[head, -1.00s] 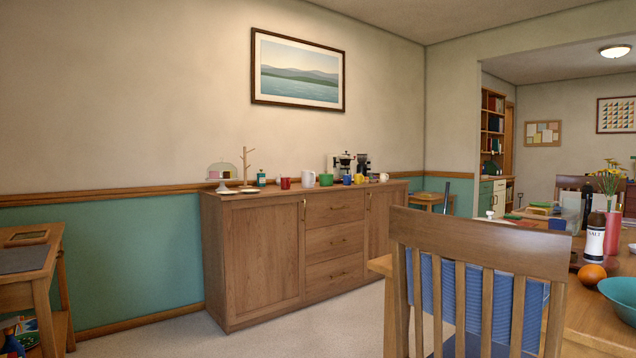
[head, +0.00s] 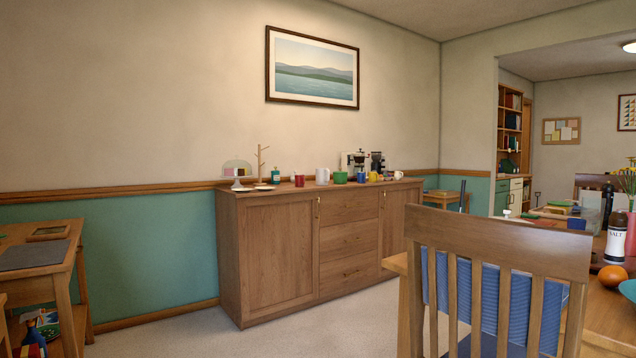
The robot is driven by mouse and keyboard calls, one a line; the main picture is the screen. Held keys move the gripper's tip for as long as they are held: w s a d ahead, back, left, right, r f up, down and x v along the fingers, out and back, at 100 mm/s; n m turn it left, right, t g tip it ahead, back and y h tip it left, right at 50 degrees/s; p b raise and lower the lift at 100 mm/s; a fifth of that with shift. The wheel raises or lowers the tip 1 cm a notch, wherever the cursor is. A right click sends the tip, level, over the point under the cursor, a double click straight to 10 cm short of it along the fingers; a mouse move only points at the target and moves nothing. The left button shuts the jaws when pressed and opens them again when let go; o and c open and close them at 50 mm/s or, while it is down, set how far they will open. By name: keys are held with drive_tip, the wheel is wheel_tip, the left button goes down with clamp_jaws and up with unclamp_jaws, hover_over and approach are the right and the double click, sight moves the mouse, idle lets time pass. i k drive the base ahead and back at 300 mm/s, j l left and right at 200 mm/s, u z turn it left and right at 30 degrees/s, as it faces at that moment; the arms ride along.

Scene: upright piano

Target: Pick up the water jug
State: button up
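I cannot make out a water jug for certain in the head view. A wooden sideboard (head: 268,258) stands against the far wall with several mugs, a domed cake stand and a coffee maker on top. A white mug or small jug (head: 322,176) stands near the middle of its top; it is too small to tell which. My gripper is not in view.
A wooden chair (head: 500,248) with a blue cushion stands close in front at the right, by a dining table (head: 608,318). A side table (head: 62,280) is at the left. Carpet (head: 205,335) is clear before the sideboard.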

sight(322, 174)
drive_tip(key=i+j+u, duration=0.35)
drive_tip(key=i, duration=0.35)
drive_tip(key=i+u, duration=0.3)
drive_tip(key=i, duration=0.4)
